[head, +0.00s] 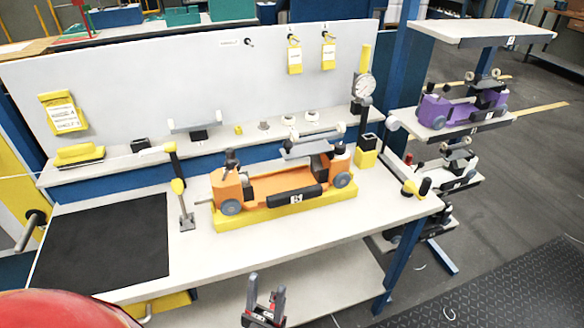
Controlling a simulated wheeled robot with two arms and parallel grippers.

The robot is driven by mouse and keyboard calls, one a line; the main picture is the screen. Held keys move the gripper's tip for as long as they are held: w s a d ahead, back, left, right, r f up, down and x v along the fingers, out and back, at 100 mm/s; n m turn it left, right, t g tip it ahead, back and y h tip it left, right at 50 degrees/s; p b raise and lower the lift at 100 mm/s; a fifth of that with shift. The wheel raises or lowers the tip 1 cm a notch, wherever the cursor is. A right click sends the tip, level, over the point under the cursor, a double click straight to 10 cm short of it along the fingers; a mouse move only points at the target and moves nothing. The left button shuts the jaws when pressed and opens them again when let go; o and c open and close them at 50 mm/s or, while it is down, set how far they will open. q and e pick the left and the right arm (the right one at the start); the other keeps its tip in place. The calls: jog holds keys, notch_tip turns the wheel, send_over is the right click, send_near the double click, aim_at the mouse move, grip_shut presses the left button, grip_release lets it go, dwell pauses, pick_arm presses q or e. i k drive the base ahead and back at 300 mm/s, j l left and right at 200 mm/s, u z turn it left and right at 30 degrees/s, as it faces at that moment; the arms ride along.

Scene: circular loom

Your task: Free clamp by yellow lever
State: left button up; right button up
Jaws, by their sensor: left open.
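An orange toy-like truck (262,184) sits in a yellow fixture (285,214) on the white workbench. Just left of it stands a tool with a yellow part (178,186) on a black upper arm and a grey foot on the bench. A second yellow-and-black handle (410,188) is at the bench's right end. I cannot tell which of these is the clamp's lever. My left gripper (266,287) is open and empty at the bottom middle, in front of the bench edge and apart from the truck. My right gripper is not in view.
A black mat (105,245) covers the bench's left part. A dial gauge (365,88) stands at the back right, on a raised shelf with small parts. A side rack (450,128) holds a purple truck. The bench front is clear.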

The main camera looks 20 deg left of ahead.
aim_at(177, 185)
jog(key=k+u, duration=0.1)
jog(key=u, duration=1.25)
jog(key=j, duration=0.3)
